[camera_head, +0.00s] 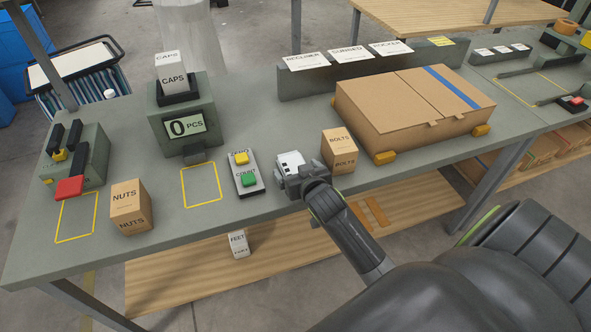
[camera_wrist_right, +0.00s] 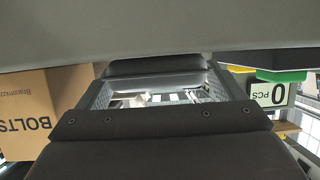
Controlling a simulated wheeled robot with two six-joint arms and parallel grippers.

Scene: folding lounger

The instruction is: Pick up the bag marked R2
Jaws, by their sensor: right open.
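My right gripper (camera_head: 300,180) is open above the front part of the grey bench, between the BOLTS box and the green and yellow button panel. A small white item (camera_head: 290,160) with dark marks shows just behind the gripper and is partly hidden by it. I cannot read R2 on it, and I cannot tell whether it is the bag. In the right wrist view, the dark gripper parts fill the middle, and only pale and dark patches show through the gap. No label reading R2 is legible. My left gripper is not in view.
The BOLTS box (camera_head: 340,150) stands close right of the gripper; the button panel (camera_head: 245,174) lies to its left. A large cardboard carton (camera_head: 410,105) is behind right. A NUTS box (camera_head: 130,208) and a counting scale with a CAPS box (camera_head: 172,76) stand left.

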